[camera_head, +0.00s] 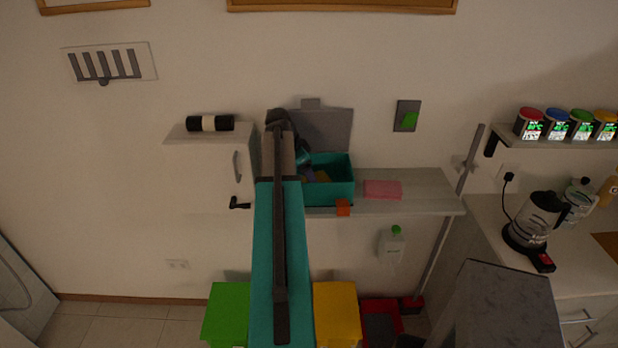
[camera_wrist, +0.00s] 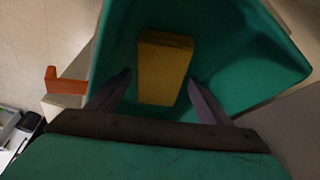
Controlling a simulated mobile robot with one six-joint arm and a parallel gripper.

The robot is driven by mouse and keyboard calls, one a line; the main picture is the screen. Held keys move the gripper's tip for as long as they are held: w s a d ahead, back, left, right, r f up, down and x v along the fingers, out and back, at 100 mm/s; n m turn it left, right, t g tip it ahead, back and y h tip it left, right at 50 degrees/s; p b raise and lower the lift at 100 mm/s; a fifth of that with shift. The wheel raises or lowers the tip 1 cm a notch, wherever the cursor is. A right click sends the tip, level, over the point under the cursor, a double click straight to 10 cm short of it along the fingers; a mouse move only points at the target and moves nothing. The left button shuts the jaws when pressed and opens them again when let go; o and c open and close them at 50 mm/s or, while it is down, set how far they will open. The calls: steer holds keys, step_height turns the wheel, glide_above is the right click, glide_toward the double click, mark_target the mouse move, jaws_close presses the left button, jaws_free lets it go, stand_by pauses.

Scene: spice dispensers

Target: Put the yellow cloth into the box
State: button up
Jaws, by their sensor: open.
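The teal box (camera_head: 340,192) stands open on the shelf in the head view. In the wrist view its inner walls (camera_wrist: 240,50) surround the yellow cloth (camera_wrist: 163,68), a flat ridged block. The cloth also shows inside the box in the head view (camera_head: 322,176). My gripper (camera_wrist: 158,82) is open, its fingers apart on the left and right of the cloth's near end. No firm contact between fingers and cloth is visible. My arm hides the left part of the box in the head view.
A pink cloth (camera_head: 382,189) lies on the shelf (camera_head: 430,190) right of the box. An orange piece (camera_head: 343,207) sits at the shelf's front edge, also in the wrist view (camera_wrist: 66,82). A white cabinet (camera_head: 205,165) with a black roll (camera_head: 225,123) is left.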

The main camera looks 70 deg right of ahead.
steer(key=b+v, duration=0.3)
steer(key=v, duration=0.9)
steer(key=shift+b, duration=0.35)
steer(key=shift+s+r, duration=0.1)
stand_by(0.9)
